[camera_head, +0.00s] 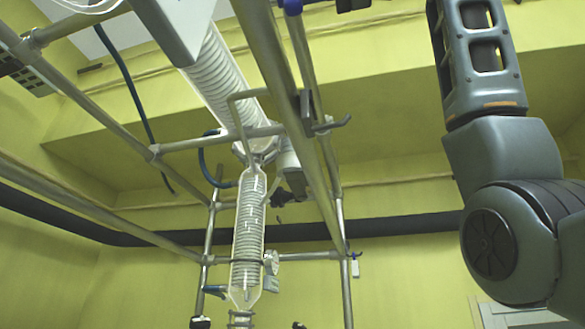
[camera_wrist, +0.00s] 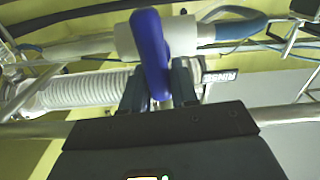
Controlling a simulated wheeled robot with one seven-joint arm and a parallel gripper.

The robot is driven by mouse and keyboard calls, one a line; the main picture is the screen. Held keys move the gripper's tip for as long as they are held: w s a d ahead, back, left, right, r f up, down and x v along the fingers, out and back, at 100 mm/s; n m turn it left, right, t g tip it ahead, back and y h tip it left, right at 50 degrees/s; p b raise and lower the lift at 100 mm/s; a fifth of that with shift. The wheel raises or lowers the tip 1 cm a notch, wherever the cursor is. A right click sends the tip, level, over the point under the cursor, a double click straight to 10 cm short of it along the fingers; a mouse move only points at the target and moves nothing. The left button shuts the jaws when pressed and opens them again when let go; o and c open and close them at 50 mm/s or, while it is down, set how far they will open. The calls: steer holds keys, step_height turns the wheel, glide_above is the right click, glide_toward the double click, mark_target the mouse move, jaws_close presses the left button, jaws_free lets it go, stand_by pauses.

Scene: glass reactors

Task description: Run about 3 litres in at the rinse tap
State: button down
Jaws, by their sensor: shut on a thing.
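In the wrist view the rinse tap has a blue handle (camera_wrist: 151,52) and a thick white body (camera_wrist: 183,36). A label reading RINSE (camera_wrist: 220,77) sits just to the right, partly hidden. My gripper (camera_wrist: 158,84) is shut on the blue handle, one finger on each side. The handle appears to stand across the white body. A blue hose (camera_wrist: 238,29) runs off to the right from the body. The head view shows only my arm at the right, with the gripper out of frame. No measuring scale or liquid level can be read.
In the head view a glass coil condenser (camera_head: 248,225) hangs in a metal tube frame (camera_head: 325,180). A wider coil glass column (camera_head: 222,85) slopes above it. A ribbed glass column (camera_wrist: 90,88) lies left of my gripper in the wrist view. Metal rails run close by.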

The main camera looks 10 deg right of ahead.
steer(key=n, duration=0.3)
steer(key=shift+s+a+f+n, duration=0.1)
steer(key=shift+s+n, duration=0.2)
steer(key=shift+s, duration=0.1)
steer(key=shift+s+a+f+n, duration=0.1)
steer(key=shift+s+n, duration=0.05)
steer(key=shift+n, duration=0.6)
steer(key=shift+s+f+n, duration=0.1)
steer(key=shift+n, duration=0.65)
steer(key=c, duration=1)
jaws_free()
steer(key=shift+o, duration=0.2)
steer(key=b+v, duration=0.2)
steer(key=v, duration=0.5)
steer(key=shift+s+d, duration=0.15)
steer(key=shift+d, duration=0.2)
